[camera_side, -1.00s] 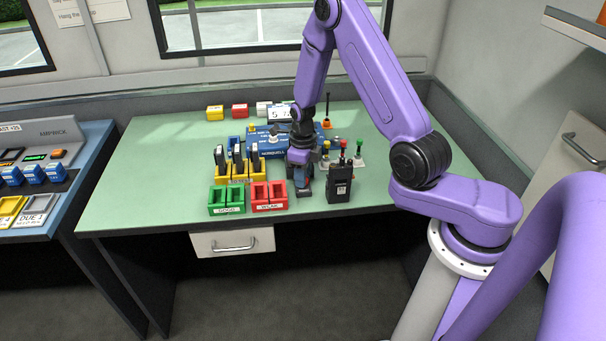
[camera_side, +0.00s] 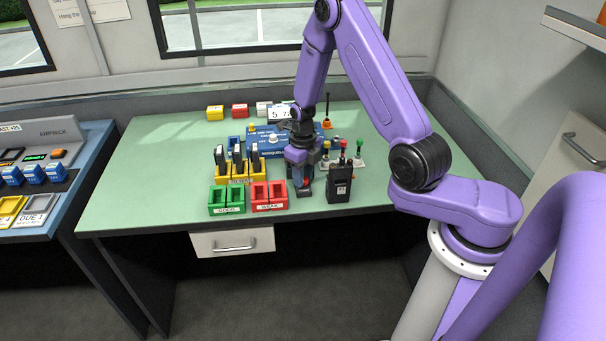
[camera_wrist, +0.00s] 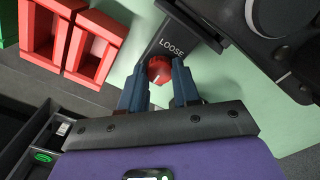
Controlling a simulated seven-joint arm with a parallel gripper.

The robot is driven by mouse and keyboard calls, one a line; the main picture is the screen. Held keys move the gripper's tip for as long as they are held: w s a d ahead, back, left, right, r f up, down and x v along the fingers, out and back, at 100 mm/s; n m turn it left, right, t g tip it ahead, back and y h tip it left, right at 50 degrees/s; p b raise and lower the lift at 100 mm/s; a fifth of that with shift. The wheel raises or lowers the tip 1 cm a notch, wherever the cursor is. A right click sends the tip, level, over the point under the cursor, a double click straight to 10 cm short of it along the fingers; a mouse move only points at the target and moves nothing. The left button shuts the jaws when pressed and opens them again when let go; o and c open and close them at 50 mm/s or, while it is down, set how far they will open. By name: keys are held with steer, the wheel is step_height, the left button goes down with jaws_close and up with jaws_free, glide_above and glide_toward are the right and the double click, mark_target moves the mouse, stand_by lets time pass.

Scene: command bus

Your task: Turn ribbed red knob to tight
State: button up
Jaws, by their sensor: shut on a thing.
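The red knob (camera_wrist: 159,69) sits between my two blue-grey fingertips in the wrist view, with a thin pale line on its top. It is on a dark plate (camera_wrist: 188,32) with the word LOOSE printed just above and right of the knob. No word for tight is visible. My gripper (camera_wrist: 158,88) is shut on the knob from both sides. In the side view my gripper (camera_side: 303,186) points down near the table's front, with a little red showing between its fingers. The knob's ribs are too small to make out.
Left of my gripper are a red two-slot holder (camera_side: 269,197) and a green one (camera_side: 227,200). A black radio (camera_side: 340,184) stands close on the right. Yellow holders with dark devices (camera_side: 237,170) and a blue unit (camera_side: 266,146) are behind. The table's front edge is clear.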

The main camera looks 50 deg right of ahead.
steer(key=o, duration=1.1)
steer(key=shift+c, duration=0.2)
step_height(320, 180, up, 18)
steer(key=shift+f, duration=0.25)
